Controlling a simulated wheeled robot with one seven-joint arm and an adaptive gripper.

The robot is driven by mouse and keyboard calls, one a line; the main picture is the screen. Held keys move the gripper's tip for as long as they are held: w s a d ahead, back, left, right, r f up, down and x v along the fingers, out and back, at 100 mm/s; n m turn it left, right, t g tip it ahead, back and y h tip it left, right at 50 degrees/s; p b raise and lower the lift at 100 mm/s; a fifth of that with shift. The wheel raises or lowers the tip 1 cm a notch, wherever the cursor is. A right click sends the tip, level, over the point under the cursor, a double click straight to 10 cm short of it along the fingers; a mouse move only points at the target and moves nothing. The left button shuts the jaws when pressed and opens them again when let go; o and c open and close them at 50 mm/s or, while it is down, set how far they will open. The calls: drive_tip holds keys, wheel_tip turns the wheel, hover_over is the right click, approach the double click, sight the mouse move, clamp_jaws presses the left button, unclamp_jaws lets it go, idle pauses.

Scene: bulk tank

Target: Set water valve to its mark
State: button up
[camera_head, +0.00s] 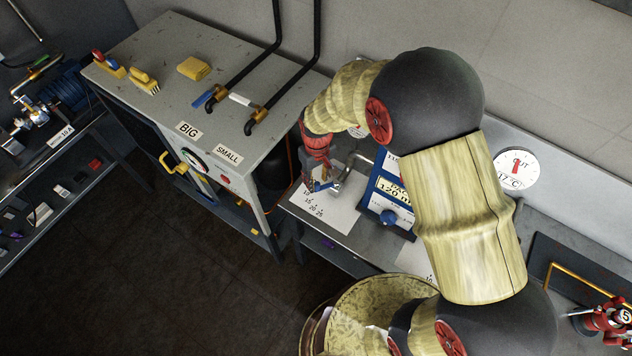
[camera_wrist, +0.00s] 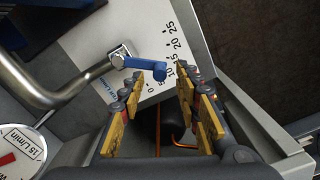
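The water valve has a blue lever handle (camera_wrist: 141,65) on a metal pipe (camera_wrist: 40,83), over a white scale plate (camera_wrist: 98,38) numbered from 0 to 25. In the wrist view the handle's free end points right, toward about the 10 mark. The handle shows small in the head view (camera_head: 326,186), partly hidden by my gripper. My gripper (camera_wrist: 161,80) is open, with its yellow-padded fingers on either side of the handle's free end in the picture. I cannot tell whether either finger touches it. My gripper also shows in the head view (camera_head: 318,168).
A dial labelled 15 L/min (camera_wrist: 22,146) is at the wrist view's lower left. A blue control box (camera_head: 390,195) stands right of the valve. A grey cabinet (camera_head: 150,60) with two lever valves is left. A round thermometer (camera_head: 516,168) is at right.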

sight(317, 184)
drive_tip(key=shift+f, duration=1.55)
drive_tip(key=shift+c, duration=0.7)
clamp_jaws()
drive_tip(key=shift+s, duration=0.1)
